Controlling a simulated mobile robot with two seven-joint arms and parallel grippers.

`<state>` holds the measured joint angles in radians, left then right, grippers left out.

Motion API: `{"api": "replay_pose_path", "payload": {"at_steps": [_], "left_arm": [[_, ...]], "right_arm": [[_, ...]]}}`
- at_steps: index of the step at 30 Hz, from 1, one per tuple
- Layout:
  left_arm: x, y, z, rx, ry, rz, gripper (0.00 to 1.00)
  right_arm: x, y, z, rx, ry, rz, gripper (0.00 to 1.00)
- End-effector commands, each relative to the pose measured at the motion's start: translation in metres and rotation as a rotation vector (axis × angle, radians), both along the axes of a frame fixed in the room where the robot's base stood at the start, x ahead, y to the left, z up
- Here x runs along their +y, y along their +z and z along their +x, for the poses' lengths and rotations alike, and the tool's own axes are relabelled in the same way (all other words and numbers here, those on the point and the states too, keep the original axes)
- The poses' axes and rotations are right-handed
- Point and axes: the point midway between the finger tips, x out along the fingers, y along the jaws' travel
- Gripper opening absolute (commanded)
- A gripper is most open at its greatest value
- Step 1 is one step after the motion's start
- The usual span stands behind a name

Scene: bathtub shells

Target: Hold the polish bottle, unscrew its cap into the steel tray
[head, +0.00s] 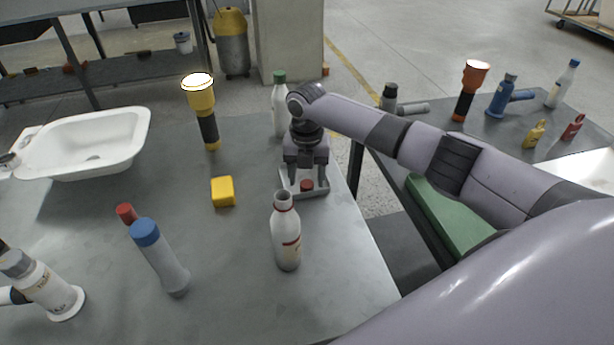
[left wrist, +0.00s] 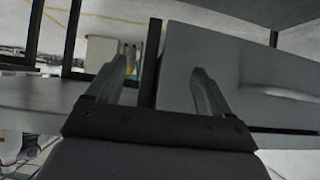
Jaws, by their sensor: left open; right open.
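The polish bottle (head: 286,240), white with a red band, stands upright on the grey table in the head view; its mouth shows a dark red ring and no cap. Just behind it a small red cap (head: 306,185) lies low between the fingers of my right gripper, apparently in the small steel tray (head: 310,194), which the gripper partly hides. My right gripper (head: 306,178) points down there, open, its fingers apart from the cap. My left gripper (left wrist: 158,78) shows only in the left wrist view, open, with nothing between its fingers.
A white basin (head: 85,140), a yellow torch (head: 204,110), a yellow block (head: 223,191), a blue-capped bottle (head: 160,260) and a green-capped bottle (head: 280,105) stand on the table. A second table at the right holds several bottles. Bare table lies left of the polish bottle.

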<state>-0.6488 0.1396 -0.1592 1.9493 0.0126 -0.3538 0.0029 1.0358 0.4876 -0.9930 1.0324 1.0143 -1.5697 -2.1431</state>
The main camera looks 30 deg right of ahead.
Motion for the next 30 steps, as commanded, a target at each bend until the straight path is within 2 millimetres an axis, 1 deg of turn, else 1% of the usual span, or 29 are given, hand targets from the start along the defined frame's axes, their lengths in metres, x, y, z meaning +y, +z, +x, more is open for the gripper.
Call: {"api": "replay_pose_path", "payload": {"at_steps": [9,12,15,18,21,30], "left_arm": [[0.000,0.000,0.000,0.000,0.000,0.000,0.81],[0.000,0.000,0.000,0.000,0.000,0.000,0.81],[0.000,0.000,0.000,0.000,0.000,0.000,0.81],[0.000,0.000,0.000,0.000,0.000,0.000,0.81],[0.000,0.000,0.000,0.000,0.000,0.000,0.81],[0.000,0.000,0.000,-0.001,0.000,0.000,0.81]], "right_arm": [[0.000,0.066,0.001,-0.006,0.000,0.001,0.57],[0.000,0.086,0.001,-0.004,-0.001,0.001,0.57],[0.000,0.100,0.001,-0.002,-0.001,0.001,0.57],[0.000,0.110,0.000,-0.002,-0.001,0.001,0.57],[0.000,0.114,0.000,0.000,-0.001,0.000,0.57],[0.000,0.115,0.000,0.001,-0.001,0.001,0.57]]}}
